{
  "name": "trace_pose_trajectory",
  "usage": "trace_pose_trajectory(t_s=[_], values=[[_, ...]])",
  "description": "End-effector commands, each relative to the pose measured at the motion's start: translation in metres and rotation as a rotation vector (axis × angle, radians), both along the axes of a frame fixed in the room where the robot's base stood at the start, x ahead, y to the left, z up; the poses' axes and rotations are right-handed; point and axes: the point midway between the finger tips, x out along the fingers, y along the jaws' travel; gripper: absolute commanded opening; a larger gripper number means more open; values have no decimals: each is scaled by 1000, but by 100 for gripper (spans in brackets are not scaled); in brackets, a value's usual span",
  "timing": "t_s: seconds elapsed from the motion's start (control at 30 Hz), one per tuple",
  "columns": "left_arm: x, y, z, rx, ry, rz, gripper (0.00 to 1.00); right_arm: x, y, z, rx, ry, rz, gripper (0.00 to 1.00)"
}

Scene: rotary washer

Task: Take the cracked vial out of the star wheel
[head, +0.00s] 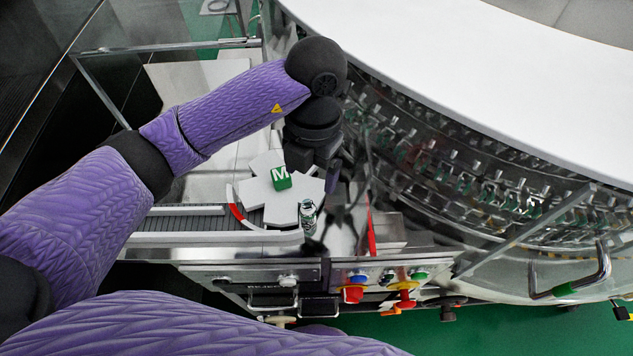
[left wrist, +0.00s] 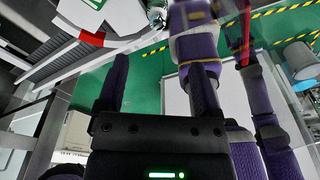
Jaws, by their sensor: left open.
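A small clear glass vial (head: 308,217) stands at the wheel's front right edge; cracks are too small to make out. My left gripper (head: 329,178) is behind and right of the vial, apart from it, its fingers partly hidden. In the left wrist view, the open, empty fingers (left wrist: 158,66) point towards the star wheel (left wrist: 105,14) and vial (left wrist: 157,18) at the top edge. My right gripper is not seen.
A red-and-white curved guide (head: 237,205) borders the wheel's left side. The large rotary washer (head: 480,70) fills the right. A control panel with red knobs (head: 353,294) is in front. The conveyor (head: 185,211) runs left.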

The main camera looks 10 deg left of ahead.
Motion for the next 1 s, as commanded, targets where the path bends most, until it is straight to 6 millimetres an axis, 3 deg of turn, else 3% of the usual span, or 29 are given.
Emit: trace_pose_trajectory(t_s=[0.53, 0.8, 1.0], values=[[-6, 5, -93, 16, 2, 5, 84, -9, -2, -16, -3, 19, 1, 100], [-7, 5, -99, 15, -3, 4, 84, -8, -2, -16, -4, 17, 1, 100], [-7, 5, -99, 15, -2, 4, 43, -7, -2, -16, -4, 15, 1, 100]])
